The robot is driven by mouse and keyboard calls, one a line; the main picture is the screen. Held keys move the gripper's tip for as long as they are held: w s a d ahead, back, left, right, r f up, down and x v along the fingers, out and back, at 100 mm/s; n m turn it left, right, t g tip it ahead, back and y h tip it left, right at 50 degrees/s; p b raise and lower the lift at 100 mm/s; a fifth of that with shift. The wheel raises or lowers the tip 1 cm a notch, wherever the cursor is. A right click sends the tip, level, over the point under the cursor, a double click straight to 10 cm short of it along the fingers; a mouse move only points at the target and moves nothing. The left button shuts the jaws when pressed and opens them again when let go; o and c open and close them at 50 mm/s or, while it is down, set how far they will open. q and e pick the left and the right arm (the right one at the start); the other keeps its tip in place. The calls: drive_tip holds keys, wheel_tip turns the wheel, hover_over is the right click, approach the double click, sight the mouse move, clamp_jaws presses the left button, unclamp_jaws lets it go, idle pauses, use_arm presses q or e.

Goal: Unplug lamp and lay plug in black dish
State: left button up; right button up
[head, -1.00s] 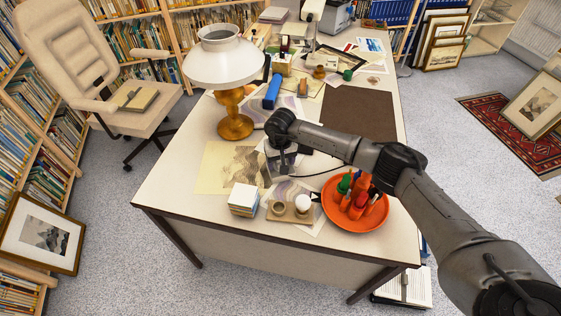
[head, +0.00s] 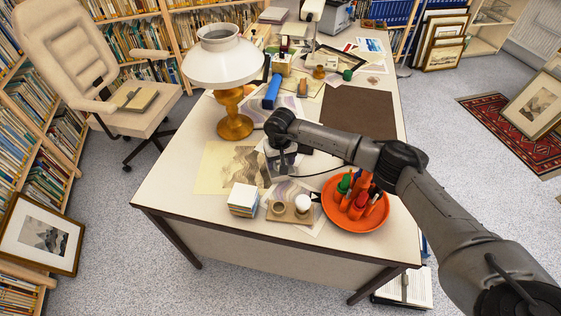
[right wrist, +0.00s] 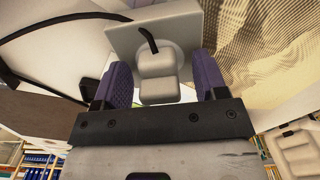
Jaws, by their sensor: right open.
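The lamp (head: 222,64) stands on the desk's left side, with a white shade and an amber base. My right arm reaches in from the right, and its gripper (head: 283,172) points down at the desk in front of the lamp. In the right wrist view, a pale plug (right wrist: 159,72) with a short black cord sits at the round face of a grey square socket (right wrist: 125,38). My right gripper (right wrist: 163,82) is open, its purple-padded fingers on either side of the plug, with a gap visible at each side. I cannot make out a black dish. My left gripper is not in view.
An orange dish (head: 337,219) holding red and green items stands right of the gripper. A stack of note paper (head: 243,200) and a small tan holder (head: 290,213) stand in front. A dark brown mat (head: 357,113) lies behind the arm. A black cable runs toward the right.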

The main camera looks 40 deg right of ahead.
clamp_jaws()
idle(0.6)
drive_tip(key=shift+r, duration=0.2)
drive_tip(key=shift+r+p, duration=1.8)
drive_tip(key=shift+r, duration=1.05)
